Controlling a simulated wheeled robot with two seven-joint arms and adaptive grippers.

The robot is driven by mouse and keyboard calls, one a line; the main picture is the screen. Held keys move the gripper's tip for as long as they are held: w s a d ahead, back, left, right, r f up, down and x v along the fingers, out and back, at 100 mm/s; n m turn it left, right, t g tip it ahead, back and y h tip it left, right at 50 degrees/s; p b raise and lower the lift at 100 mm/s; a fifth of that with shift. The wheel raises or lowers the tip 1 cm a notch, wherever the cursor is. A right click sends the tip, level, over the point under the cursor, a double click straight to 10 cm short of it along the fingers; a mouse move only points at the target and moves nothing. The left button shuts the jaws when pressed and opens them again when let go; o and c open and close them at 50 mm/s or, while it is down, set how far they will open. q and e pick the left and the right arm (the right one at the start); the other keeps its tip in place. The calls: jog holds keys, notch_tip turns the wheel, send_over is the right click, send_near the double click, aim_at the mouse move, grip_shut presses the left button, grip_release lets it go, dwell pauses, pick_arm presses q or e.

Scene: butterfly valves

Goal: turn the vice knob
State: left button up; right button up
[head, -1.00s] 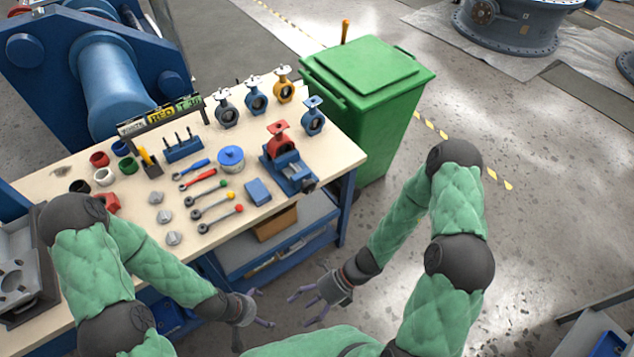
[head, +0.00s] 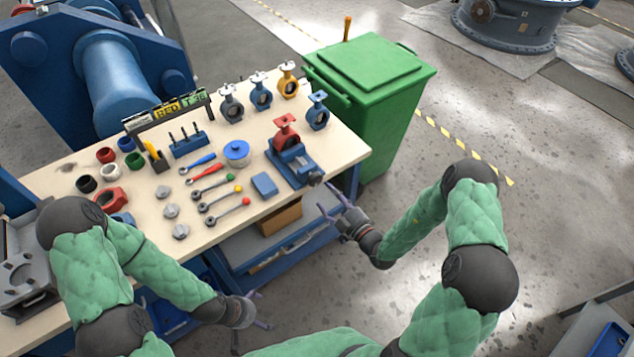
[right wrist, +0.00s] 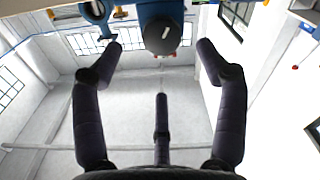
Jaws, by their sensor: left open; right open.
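The blue vice (head: 293,163) stands at the right end of the workbench with a red butterfly valve (head: 285,131) held upright in it. Its dark round knob (head: 315,177) sticks out at the bench's front edge. In the right wrist view the knob (right wrist: 162,37) faces the camera, beyond the fingertips at the top of the view. My right gripper (head: 339,205) is open and empty, just right of and below the knob, apart from it. My left gripper (head: 262,308) is open and empty, low in front of the bench.
Several loose valves (head: 261,95) stand along the bench's back. Ratchet tools (head: 220,193), a blue block (head: 264,185) and a blue pot (head: 237,151) lie left of the vice. A green bin (head: 375,95) stands beyond the bench's right end.

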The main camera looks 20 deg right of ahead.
aim_at(317, 182)
jog(key=b+x, duration=0.2)
jog(key=x, duration=0.6)
jog(key=shift+w, duration=0.1)
jog(key=shift+a+f, duration=0.1)
jog(key=c, duration=1.1)
